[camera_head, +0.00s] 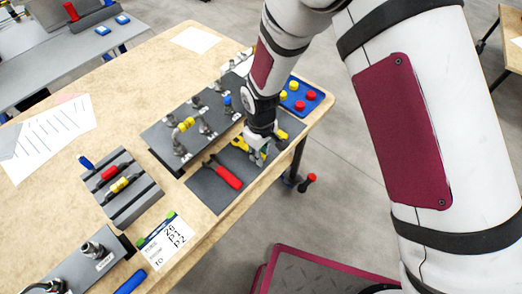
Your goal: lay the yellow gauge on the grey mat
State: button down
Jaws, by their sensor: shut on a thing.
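My gripper (258,152) is over the grey mat (207,189) near the table's right edge, fingers down. It is shut on what looks like the yellow gauge (240,143). Yellow parts show on both sides of my fingers, and the fingers hide its middle. I cannot tell whether the gauge touches the mat or is held just above it. A red-handled tool (228,177) lies on the mat, left of and nearer than my gripper.
A dark panel with metal fittings and a yellow part (186,124) stands left of the mat. A blue tray (301,97) with yellow and red buttons lies behind it. A grey rack (131,200) holds red and yellow pieces.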

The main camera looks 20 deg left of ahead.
jog(key=shift+f, duration=0.4)
dwell(0.4)
jog(key=c, duration=1.3)
grip_release()
jog(key=shift+c, duration=0.2)
notch_tip(320, 180, up, 12)
